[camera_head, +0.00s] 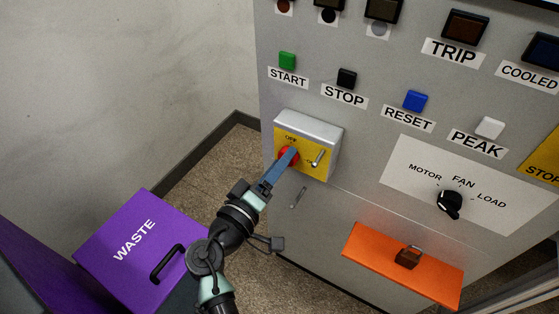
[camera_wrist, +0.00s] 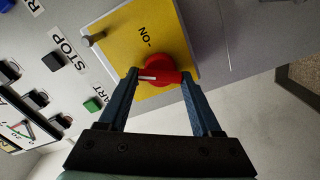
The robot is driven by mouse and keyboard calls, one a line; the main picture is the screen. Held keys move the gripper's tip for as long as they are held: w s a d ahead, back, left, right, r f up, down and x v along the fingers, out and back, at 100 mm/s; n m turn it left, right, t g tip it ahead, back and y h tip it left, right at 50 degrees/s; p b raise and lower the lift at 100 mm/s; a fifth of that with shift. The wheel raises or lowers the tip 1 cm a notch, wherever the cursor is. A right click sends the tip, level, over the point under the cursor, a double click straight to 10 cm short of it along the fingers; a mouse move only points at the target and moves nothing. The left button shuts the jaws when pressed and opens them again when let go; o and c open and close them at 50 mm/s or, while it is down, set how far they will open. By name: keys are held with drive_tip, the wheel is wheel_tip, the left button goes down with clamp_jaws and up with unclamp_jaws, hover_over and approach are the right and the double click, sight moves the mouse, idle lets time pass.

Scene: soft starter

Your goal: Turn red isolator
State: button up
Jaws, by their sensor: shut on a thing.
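The red isolator (camera_head: 283,157) is a round knob with a raised bar handle on a yellow plate (camera_head: 284,140) of a grey box (camera_head: 309,127). The head view shows "OFF" at the plate's top and a partly hidden label at the right. In the wrist view the red isolator (camera_wrist: 155,66) has a white mark on its bar, pointing left, and "ON" is readable above it. My gripper (camera_head: 291,153) reaches it from the front and covers part of it. In the wrist view my gripper (camera_wrist: 160,77) has its blue fingers on both ends of the bar, shut on it.
A metal peg (camera_head: 319,157) sticks out right of the isolator. START (camera_head: 287,61), STOP (camera_head: 347,78) and RESET (camera_head: 415,100) buttons sit above. A black selector (camera_head: 449,202) and an orange panel (camera_head: 391,264) lie to the right. A purple waste bin (camera_head: 120,225) stands at the left.

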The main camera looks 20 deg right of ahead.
drive_tip(key=n+p, duration=0.2)
drive_tip(key=n, duration=0.3)
drive_tip(key=shift+f+n, duration=0.15)
drive_tip(key=shift+n, duration=0.15)
idle(0.5)
drive_tip(key=o, duration=1.1)
drive_tip(key=shift+o, duration=0.2)
drive_tip(key=shift+a, duration=0.15)
drive_tip(key=v, duration=1.3)
